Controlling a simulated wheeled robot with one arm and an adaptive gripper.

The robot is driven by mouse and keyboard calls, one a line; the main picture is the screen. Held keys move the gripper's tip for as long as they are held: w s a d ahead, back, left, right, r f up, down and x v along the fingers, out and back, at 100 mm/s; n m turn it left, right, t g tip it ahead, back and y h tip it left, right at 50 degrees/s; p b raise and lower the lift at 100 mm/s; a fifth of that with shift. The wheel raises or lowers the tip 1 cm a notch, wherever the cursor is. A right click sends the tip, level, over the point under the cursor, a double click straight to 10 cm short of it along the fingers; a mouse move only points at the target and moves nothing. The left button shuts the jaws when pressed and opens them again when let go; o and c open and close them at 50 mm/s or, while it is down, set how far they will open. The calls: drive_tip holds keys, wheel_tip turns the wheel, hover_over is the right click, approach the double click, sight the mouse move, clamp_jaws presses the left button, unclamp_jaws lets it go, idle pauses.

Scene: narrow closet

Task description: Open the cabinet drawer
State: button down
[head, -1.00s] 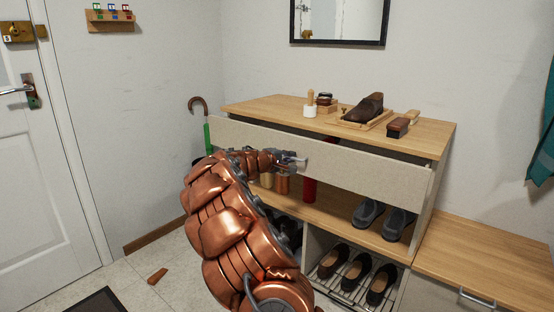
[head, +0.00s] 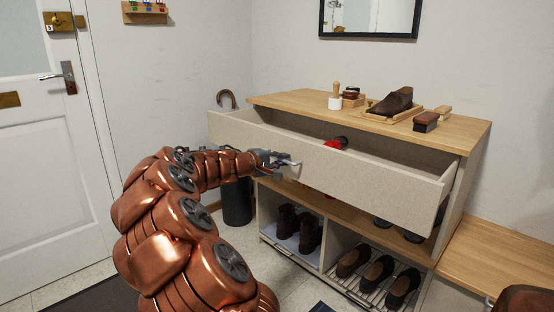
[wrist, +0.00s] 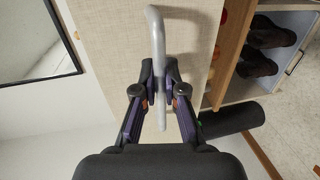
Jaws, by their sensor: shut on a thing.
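The cabinet drawer (head: 365,184) has a pale grey front and stands pulled out from under the cabinet's wooden top (head: 440,137). A red item (head: 336,143) with a dark end shows inside it; the rest of the drawer floor is mostly hidden by the front. My gripper (head: 288,165) is at the left-middle of the drawer front. In the wrist view my gripper (wrist: 160,98) is shut on the grey bar handle (wrist: 157,35), with a finger on each side of it.
Shoes and a shoe brush (head: 426,121) lie on the cabinet top. Shoes (head: 375,270) fill the open shelves below the drawer. A dark bin (head: 237,203) stands left of the cabinet. A low wooden bench (head: 510,262) is at the right, and a white door (head: 45,170) at the left.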

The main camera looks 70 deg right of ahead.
drive_tip(key=shift+w+r, duration=0.25)
drive_tip(key=shift+w, duration=0.05)
drive_tip(key=c, duration=1.4)
unclamp_jaws()
drive_tip(key=shift+f, duration=0.1)
drive_tip(key=shift+c, duration=0.2)
drive_tip(key=shift+o, duration=1.1)
drive_tip(key=shift+s+f, duration=0.1)
drive_tip(key=shift+s, duration=0.05)
drive_tip(key=shift+a, duration=0.1)
drive_tip(key=v, duration=1.2)
